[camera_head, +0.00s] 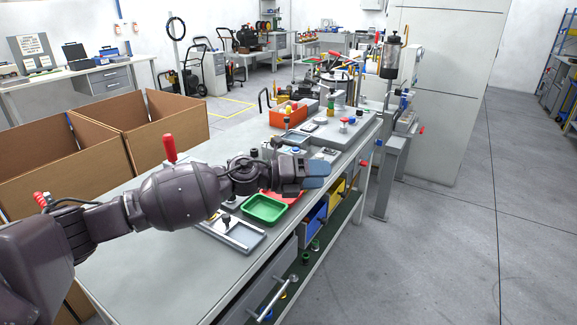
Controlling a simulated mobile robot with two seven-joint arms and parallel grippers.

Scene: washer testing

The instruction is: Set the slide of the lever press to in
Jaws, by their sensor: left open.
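A red lever handle (169,149) stands up behind my left forearm; it looks like part of the lever press, whose body is mostly hidden by my arm. A grey plate with a pale sliding strip and a dark knob (234,233) lies on the bench below my forearm. It may be the press's slide, but I cannot tell how far in or out it is. My left gripper (313,174) is open, above the bench near its right edge, beyond the green tray. It is apart from the plate and the red handle. My right gripper is not in view.
A green tray (265,209) and a partly hidden red tray (286,196) sit on the grey bench (150,268). Fixtures and an orange bin (289,115) crowd its far end. Cardboard boxes (45,175) stand at left. The bench's near left surface is clear.

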